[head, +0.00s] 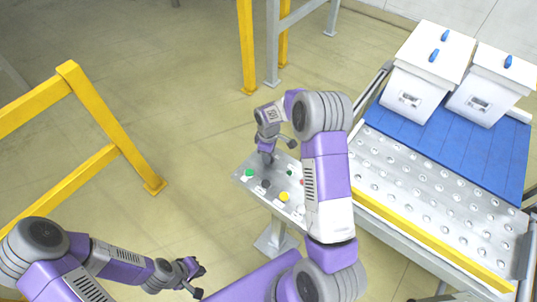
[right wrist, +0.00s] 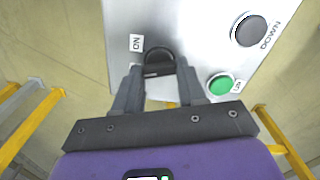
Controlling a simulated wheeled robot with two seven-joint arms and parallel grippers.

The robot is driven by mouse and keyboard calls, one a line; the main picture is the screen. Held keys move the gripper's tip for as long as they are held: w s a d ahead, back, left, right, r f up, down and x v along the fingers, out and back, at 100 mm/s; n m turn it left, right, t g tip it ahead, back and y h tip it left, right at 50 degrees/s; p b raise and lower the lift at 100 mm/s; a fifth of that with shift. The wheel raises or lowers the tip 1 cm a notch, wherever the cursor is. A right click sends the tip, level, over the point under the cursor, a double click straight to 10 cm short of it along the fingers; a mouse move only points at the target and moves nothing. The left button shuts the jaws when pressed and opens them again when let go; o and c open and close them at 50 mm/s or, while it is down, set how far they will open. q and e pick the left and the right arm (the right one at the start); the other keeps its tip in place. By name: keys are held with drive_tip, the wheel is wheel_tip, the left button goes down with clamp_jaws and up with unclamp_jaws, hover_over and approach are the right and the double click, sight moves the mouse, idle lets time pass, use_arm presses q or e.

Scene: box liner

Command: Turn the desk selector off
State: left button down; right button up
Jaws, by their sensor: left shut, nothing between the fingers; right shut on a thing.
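The grey control desk (head: 258,194) stands in the middle of the head view, with coloured buttons on its top plate. My right gripper (head: 267,159) reaches down to the far corner of the plate and hides the selector there. In the right wrist view, the black selector knob (right wrist: 158,62) sits between the fingertips of my right gripper, which is shut on it. An "ON" label (right wrist: 137,43), upside down, is beside the knob. My left gripper (head: 193,271) is shut and empty, low and to the left of the desk.
A green button (right wrist: 220,84) and a grey button (right wrist: 248,29) marked DOWN are near the selector. A yellow button (head: 284,197) is on the plate. Yellow rails (head: 115,140) stand at left. A conveyor (head: 420,205) with white boxes (head: 425,62) is at right.

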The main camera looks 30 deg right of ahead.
drive_tip(key=shift+n, duration=1)
drive_tip(key=o, duration=1.1)
drive_tip(key=shift+c, duration=0.2)
drive_tip(key=shift+r, duration=0.15)
wheel_tip(320, 180, up, 7)
drive_tip(key=shift+r, duration=0.2)
